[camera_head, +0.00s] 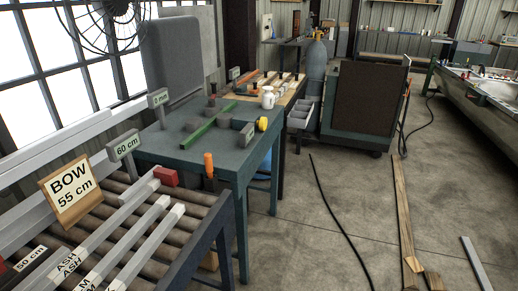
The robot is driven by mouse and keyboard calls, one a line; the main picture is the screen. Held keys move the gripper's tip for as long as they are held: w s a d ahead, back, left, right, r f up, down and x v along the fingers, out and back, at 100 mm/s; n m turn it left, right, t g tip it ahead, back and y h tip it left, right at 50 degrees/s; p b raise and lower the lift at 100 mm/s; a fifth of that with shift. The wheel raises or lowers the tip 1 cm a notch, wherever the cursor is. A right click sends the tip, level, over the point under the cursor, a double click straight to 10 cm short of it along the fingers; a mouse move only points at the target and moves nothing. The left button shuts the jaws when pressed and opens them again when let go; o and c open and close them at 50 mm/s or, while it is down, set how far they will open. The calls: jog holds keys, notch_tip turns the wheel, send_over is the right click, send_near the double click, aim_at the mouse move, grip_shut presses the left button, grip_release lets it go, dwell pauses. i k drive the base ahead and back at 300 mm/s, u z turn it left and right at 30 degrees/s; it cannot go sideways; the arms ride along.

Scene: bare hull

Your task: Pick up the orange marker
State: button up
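An orange, short, rod-like thing (208,163) stands upright at the near right edge of the blue-green table (172,148). It looks like the orange marker, but it is too small to be sure. Its lower end meets the table edge, and I cannot tell whether it rests on the top or hangs at the side. My gripper is not in view.
A roller rack (28,198) with long bars and a red block (166,176) fills the near left. On the table lie a green bar (208,124) and a yellow round thing (262,124). Floor right of the table is open, with a black cable (335,205) and wooden planks (402,215).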

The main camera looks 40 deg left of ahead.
aim_at(208, 157)
jog(key=u, duration=0.25)
jog(key=i, duration=1.55)
jog(key=u, duration=0.9)
jog(key=i, duration=1.15)
jog(key=u, duration=1.95)
jog(key=i, duration=0.7)
jog(key=u, duration=0.6)
